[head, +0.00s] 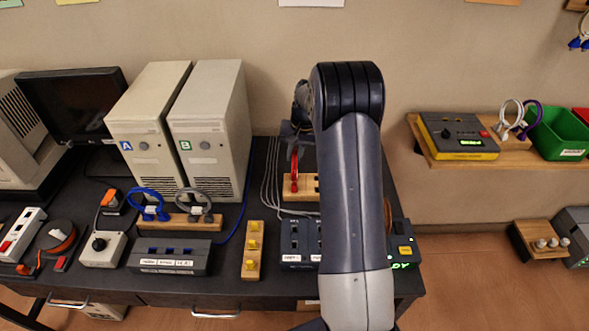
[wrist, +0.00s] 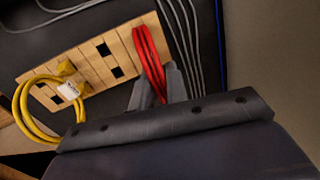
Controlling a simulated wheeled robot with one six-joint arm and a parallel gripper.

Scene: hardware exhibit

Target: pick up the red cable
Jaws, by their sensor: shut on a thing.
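The red cable (head: 295,170) hangs from my gripper (head: 292,132) at the back of the dark table. Its lower end is at the wooden rack (head: 307,194); I cannot tell whether it still sits in a slot. In the wrist view, the looped red cable (wrist: 149,52) runs between the two fingers of my gripper (wrist: 158,88), which is shut on it. The pale rack with dark slots (wrist: 93,78) lies beyond the fingers. My arm hides part of the rack in the head view.
A yellow cable (wrist: 37,103) is on the rack beside the red one. Thin grey cables (head: 270,175) run down the table nearby. Computer towers (head: 208,125) stand to the left, with a blue cable (head: 150,205) in front. A wall shelf (head: 470,158) is to the right.

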